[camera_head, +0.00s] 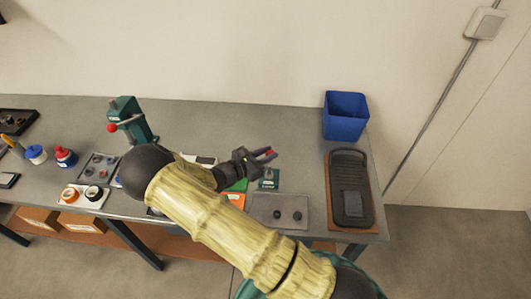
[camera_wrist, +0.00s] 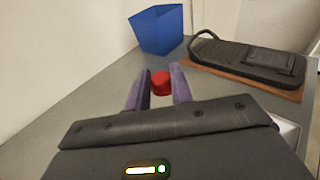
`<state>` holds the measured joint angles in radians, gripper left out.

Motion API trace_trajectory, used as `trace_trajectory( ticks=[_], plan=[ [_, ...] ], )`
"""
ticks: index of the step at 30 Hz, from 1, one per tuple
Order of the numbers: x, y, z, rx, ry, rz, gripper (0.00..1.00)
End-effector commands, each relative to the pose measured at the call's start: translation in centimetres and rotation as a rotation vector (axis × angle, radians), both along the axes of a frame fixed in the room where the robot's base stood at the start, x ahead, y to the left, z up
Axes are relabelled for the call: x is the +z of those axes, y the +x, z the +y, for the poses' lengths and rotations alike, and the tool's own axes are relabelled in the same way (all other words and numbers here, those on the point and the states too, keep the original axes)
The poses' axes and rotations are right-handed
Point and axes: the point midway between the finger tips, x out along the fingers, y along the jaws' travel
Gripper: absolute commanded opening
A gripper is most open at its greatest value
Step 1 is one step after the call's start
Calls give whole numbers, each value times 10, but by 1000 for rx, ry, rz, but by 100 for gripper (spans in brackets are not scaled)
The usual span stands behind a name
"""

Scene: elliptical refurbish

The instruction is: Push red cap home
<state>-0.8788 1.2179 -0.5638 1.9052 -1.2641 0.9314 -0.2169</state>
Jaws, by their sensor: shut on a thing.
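A small red cap (camera_wrist: 161,84) sits between the two purple fingers of my gripper (camera_wrist: 158,90) in the wrist view. My gripper is shut on it. In the head view my gripper (camera_head: 267,155) is above the middle-right of the bench, with a bit of the red cap (camera_head: 270,153) showing at its fingertips. A small teal block with a label (camera_head: 269,179) stands on the bench just below the gripper in the picture. I cannot tell whether the cap touches anything besides the fingers.
A blue bin (camera_head: 345,117) stands at the back right. A black case on a brown board (camera_head: 350,190) lies in front of it. A grey mat (camera_head: 262,209) holds two dark round parts. A green press with a red knob (camera_head: 130,120) stands at the left. My arm hides the bench middle.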

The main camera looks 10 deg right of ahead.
Motion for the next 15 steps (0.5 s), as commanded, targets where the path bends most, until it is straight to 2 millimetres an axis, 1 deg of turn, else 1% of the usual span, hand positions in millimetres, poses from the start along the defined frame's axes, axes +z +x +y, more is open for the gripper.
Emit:
trace_trajectory(
  ticks=[15],
  plan=[
    [-31, 0, 4, 8, 0, 0, 0]
  ],
)
